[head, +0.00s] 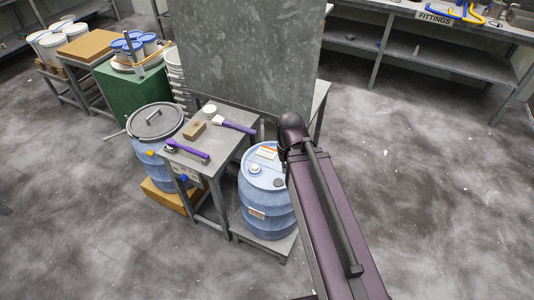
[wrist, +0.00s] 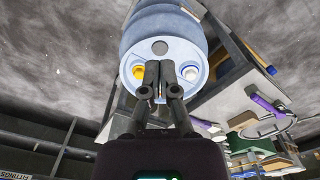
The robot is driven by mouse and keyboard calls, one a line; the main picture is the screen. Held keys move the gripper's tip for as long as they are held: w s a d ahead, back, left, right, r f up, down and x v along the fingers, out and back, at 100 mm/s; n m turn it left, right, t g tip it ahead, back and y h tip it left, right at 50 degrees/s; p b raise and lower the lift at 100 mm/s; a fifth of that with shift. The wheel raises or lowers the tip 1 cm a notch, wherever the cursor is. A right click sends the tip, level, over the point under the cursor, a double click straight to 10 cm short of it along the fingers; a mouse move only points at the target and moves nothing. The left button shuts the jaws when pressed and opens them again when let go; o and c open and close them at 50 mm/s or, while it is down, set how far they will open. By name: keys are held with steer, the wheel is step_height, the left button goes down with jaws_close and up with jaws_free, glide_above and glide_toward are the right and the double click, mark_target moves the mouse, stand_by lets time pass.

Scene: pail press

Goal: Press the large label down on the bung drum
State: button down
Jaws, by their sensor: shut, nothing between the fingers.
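The bung drum (head: 268,190) is blue and stands upright on a low grey platform. A white and orange label (head: 266,153) lies on its top, and another white and orange label (head: 257,213) is on its side. In the wrist view the light blue drum top (wrist: 160,35) shows a grey disc (wrist: 160,47), a yellow cap (wrist: 138,72) and a white cap (wrist: 190,73). My gripper (wrist: 166,66) is shut and empty, its fingers in front of the drum top. They cover part of it, and I cannot tell whether they touch.
A grey table (head: 215,142) beside the drum holds a purple-handled tool (head: 188,151), a purple-handled brush (head: 234,126) and a tan block (head: 195,130). A lidded blue drum (head: 150,145) stands further left. A tall grey panel (head: 245,55) rises behind. The floor at right is clear.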

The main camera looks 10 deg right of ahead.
steer(key=shift+w+f, duration=0.1)
steer(key=t+b, duration=0.3)
steer(key=b, duration=1.3)
glide_above(267, 152)
steer(key=s, duration=0.1)
step_height(267, 152, down, 15)
steer(key=shift+f, duration=0.1)
steer(key=shift+w, duration=0.2)
steer(key=shift+f+b, duration=2.85)
steer(key=shift+b, duration=0.1)
steer(key=shift+f+b, duration=0.6)
steer(key=shift+r, duration=0.1)
